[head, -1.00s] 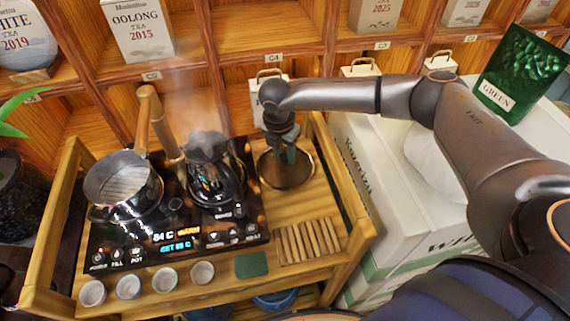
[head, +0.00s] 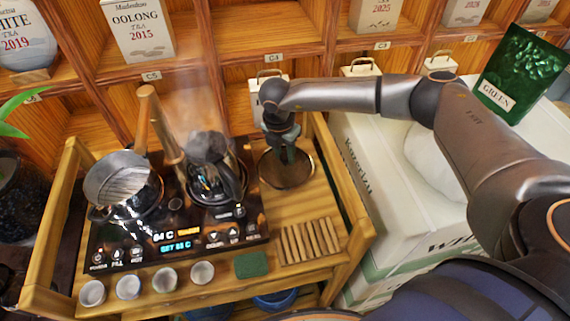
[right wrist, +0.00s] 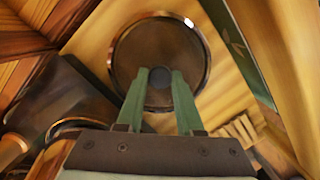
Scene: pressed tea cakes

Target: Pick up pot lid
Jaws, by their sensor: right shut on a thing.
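The pot lid (head: 287,179) is a round, dark disc with a thin metal rim, lying flat on the wooden tea cart, right of the black heating plate. In the right wrist view the lid (right wrist: 190,50) shows a dark round knob at its middle. My right gripper (head: 285,157) comes down over the lid from above. In the right wrist view its green fingers (right wrist: 159,76) are shut on the lid's knob. The lid appears to rest on the cart. My left gripper is not in view.
The heating plate (head: 110,238) carries an open metal pot (head: 122,178) and a steaming glass kettle (head: 212,170). Several small cups (head: 128,287) line the front edge. A slatted wooden rest (head: 309,240) and a green mat (head: 251,264) lie in front of the lid. White boxes (head: 385,190) stand to the right.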

